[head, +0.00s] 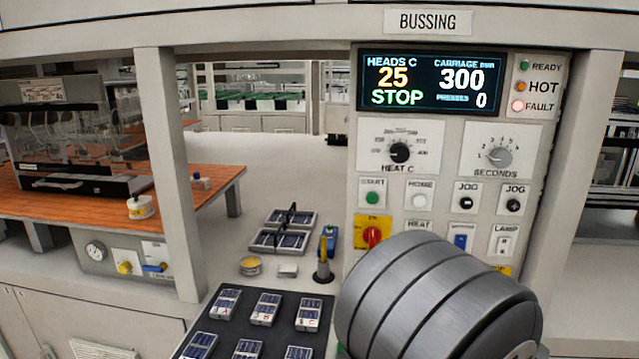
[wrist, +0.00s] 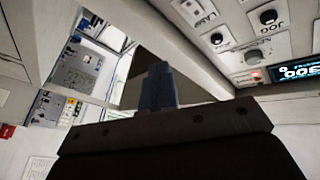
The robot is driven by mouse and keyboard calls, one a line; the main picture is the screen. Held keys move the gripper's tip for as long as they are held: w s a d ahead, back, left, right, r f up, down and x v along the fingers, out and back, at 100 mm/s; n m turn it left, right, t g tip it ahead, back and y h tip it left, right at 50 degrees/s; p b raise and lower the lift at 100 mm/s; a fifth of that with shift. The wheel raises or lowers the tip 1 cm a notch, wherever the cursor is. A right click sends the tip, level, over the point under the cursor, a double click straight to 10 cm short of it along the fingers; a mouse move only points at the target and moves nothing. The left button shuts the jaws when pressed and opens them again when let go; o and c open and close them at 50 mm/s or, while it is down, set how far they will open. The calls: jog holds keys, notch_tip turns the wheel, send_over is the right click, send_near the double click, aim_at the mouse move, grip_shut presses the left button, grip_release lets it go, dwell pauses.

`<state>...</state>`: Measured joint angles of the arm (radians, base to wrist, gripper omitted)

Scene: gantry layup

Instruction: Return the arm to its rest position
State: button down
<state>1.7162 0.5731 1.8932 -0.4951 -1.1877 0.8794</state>
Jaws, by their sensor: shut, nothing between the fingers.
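My gripper (wrist: 156,86) shows in the wrist view as a dark bluish finger shape rising from a wide black body. Its fingers are together, with nothing seen between them. The gripper is not seen in the head view. There, a large grey ribbed part of my arm covers the lower right and hides the bottom of the control panel (head: 379,165). The panel's display (head: 431,84) reads 25, STOP and 300, with a red FAULT lamp (head: 517,105) lit. In the wrist view, part of the panel shows tilted at the upper right.
A black tray (head: 236,334) with several small solar cell pieces lies at the bottom centre. Behind it are two framed cell stacks (head: 281,242), a yellow-lidded tin (head: 250,266) and a yellow-handled tool (head: 324,260). A post (head: 168,170) stands left. The grey surface beyond is clear.

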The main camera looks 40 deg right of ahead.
jog(key=s+a+f+n+t+y, duration=0.4)
jog(key=s+n+t, duration=0.1)
jog(key=n, duration=0.4)
jog(key=shift+s+f+n+t+y, duration=0.15)
jog(key=shift+s+n+t+y, duration=0.15)
jog(key=shift+s, duration=0.2)
